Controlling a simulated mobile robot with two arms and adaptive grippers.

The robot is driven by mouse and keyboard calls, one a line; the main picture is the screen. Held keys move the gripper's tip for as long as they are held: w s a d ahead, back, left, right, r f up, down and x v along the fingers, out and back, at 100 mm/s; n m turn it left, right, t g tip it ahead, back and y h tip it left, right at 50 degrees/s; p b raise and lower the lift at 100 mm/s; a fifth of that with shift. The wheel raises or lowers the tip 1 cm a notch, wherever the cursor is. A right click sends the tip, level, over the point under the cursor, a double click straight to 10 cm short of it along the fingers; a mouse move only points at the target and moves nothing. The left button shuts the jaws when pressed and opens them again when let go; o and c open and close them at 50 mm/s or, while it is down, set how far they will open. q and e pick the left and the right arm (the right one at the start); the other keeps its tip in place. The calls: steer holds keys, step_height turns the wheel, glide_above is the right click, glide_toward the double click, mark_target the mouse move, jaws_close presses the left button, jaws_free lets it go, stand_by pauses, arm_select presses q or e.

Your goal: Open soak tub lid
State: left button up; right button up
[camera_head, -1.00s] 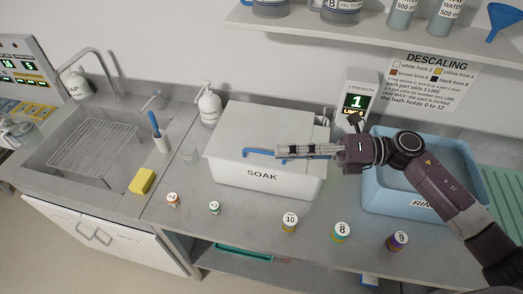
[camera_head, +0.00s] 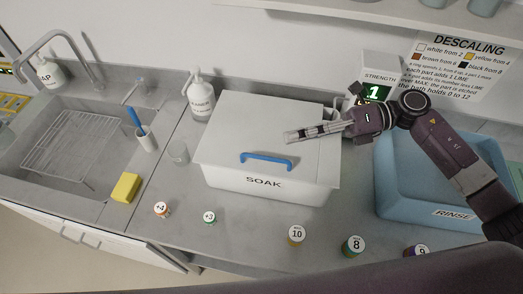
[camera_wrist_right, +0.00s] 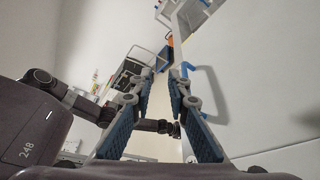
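The white soak tub (camera_head: 264,186) stands on the counter with its flat lid (camera_head: 250,118) shut. A blue bar handle (camera_head: 266,161) is on the lid's front edge. My right gripper (camera_head: 292,136) is over the lid's right part, behind and right of the handle, apart from it and empty. In the right wrist view, the fingers (camera_wrist_right: 162,78) are spread, and a blue bar that looks like the handle (camera_wrist_right: 210,92) shows beside the right finger against a white surface.
The blue rinse tub (camera_head: 392,190) stands to the right, under my right arm. A white bottle (camera_head: 201,98), a small glass (camera_head: 179,152) and a yellow sponge (camera_head: 126,187) are left, near the sink (camera_head: 50,120). Several small numbered jars, one labelled 10 (camera_head: 297,236), line the counter front.

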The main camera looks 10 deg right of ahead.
steer(key=b, duration=0.5)
glide_toward(263, 157)
steer(key=shift+x, duration=1.15)
steer(key=shift+w+f+b, duration=0.15)
steer(key=shift+f+b, duration=0.15)
steer(key=shift+f, duration=0.05)
steer(key=shift+a+p, duration=0.35)
steer(key=p+x, duration=0.3)
steer(key=x, duration=0.3)
steer(key=shift+a, duration=0.1)
steer(key=shift+a+f, duration=0.2)
steer(key=shift+a, duration=0.25)
steer(key=shift+c, duration=0.3)
jaws_close()
